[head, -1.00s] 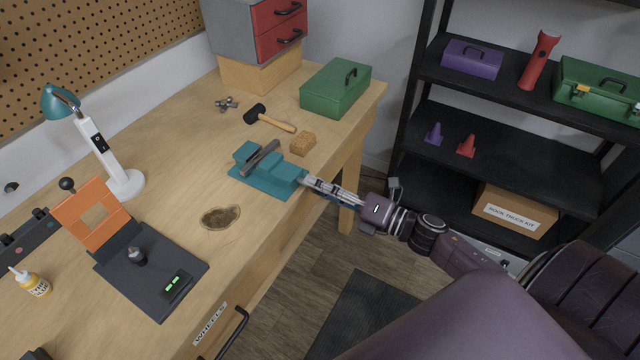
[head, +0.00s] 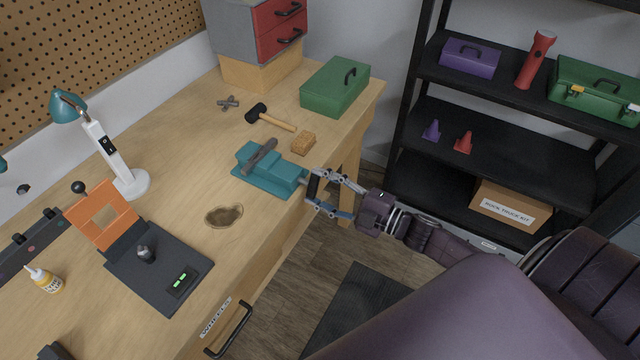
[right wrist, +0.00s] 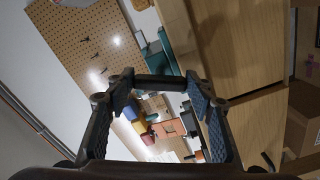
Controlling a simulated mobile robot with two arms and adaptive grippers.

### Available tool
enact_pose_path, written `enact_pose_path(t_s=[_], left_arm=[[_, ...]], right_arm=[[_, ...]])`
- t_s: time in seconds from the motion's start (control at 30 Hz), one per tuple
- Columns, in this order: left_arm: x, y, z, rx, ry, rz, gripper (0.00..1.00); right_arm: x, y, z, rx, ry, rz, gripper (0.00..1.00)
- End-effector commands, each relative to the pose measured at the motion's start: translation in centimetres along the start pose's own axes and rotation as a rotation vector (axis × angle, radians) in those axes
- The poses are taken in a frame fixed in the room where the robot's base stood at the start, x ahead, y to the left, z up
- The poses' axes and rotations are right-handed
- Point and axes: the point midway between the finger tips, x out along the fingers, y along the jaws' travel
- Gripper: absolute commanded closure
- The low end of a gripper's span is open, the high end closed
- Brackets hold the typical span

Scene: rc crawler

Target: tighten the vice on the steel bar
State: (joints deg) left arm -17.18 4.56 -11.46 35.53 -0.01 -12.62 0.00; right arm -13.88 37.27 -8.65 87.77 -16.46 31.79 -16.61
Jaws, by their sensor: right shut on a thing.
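The teal vice (head: 285,178) stands at the front edge of the wooden bench. The grey steel bar (head: 261,155) lies across its top between the jaws, tilted in the picture; how tightly it is clamped I cannot tell. My right gripper (head: 313,187) is at the vice's front end, past the bench edge, with its fingers spread to either side of the dark vice handle. In the right wrist view the handle (right wrist: 156,88) spans the gap between the fingertips, with the teal vice (right wrist: 161,55) behind it. My left gripper is not in view.
A sponge-like tan block (head: 303,143), a mallet (head: 272,118) and a green toolbox (head: 335,88) lie behind the vice. A dark stand with an orange frame (head: 103,214) and a lamp (head: 116,160) are at the left. A black shelf (head: 500,135) stands right of the bench.

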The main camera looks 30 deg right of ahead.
Motion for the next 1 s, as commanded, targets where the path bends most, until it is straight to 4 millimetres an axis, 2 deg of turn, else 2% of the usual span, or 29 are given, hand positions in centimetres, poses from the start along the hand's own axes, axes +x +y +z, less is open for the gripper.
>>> enact_pose_path(t_s=[0.5, 1.0], left_arm=[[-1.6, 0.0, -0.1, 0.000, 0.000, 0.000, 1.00], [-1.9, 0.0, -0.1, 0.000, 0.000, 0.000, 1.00]], right_arm=[[0.0, 0.0, 0.0, 0.436, -0.001, 0.000, 0.75], [0.0, -0.2, 0.0, 0.601, -0.003, 0.000, 0.75]])
